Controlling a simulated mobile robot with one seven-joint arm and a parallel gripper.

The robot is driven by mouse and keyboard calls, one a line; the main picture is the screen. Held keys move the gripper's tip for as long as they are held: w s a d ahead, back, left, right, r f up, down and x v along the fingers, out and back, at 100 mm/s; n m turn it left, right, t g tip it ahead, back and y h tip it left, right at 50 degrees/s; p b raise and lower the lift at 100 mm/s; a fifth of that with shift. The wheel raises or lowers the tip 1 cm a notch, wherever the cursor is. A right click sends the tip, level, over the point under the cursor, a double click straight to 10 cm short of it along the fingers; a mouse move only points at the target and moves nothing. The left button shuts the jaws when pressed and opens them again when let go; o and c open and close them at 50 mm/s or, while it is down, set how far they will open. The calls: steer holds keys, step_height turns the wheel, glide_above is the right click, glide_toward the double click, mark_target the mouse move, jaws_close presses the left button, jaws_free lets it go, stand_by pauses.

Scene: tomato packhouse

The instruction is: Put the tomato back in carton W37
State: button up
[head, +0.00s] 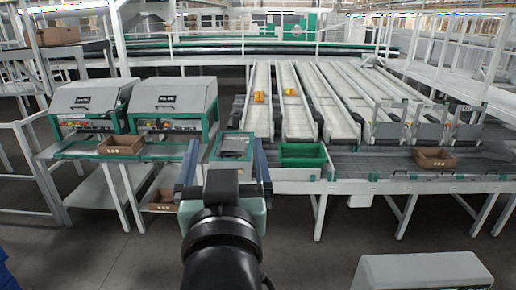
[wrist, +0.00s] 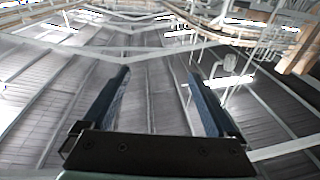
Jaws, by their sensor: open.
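My gripper (head: 225,150) is raised in front of me in the head view, its two blue fingers apart with nothing between them. The wrist view also shows the open fingers (wrist: 158,78), with only the roof behind them. Brown cartons show in the head view: one on the left bench (head: 121,145), one low on the shelf below (head: 161,201), and one at the right end of the conveyor table (head: 435,158). Their labels are too small to read, so I cannot tell which is W37. I cannot make out a single loose tomato for certain.
Small orange packs (head: 259,97) and (head: 290,91) lie on the white conveyor lanes. A green crate (head: 303,156) sits at the lanes' front edge. Two grey machines (head: 174,103) stand on the left bench. A pale box-shaped unit (head: 424,272) is at lower right. Floor between is clear.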

steer(key=s+d+r+t, duration=0.2)
steer(key=s+r+t, duration=0.2)
steer(key=r, duration=0.5)
steer(key=s+d+r+t+h+b, duration=0.1)
steer(key=s+d+r+t, duration=0.1)
steer(key=s+r+t, duration=0.2)
steer(key=s+r, duration=0.3)
steer(key=r, duration=0.2)
steer(key=shift+s+r+m+h+b, duration=0.2)
steer(key=shift+s+m+h+b, duration=0.1)
steer(key=shift+m, duration=0.1)
steer(key=shift+d, duration=0.1)
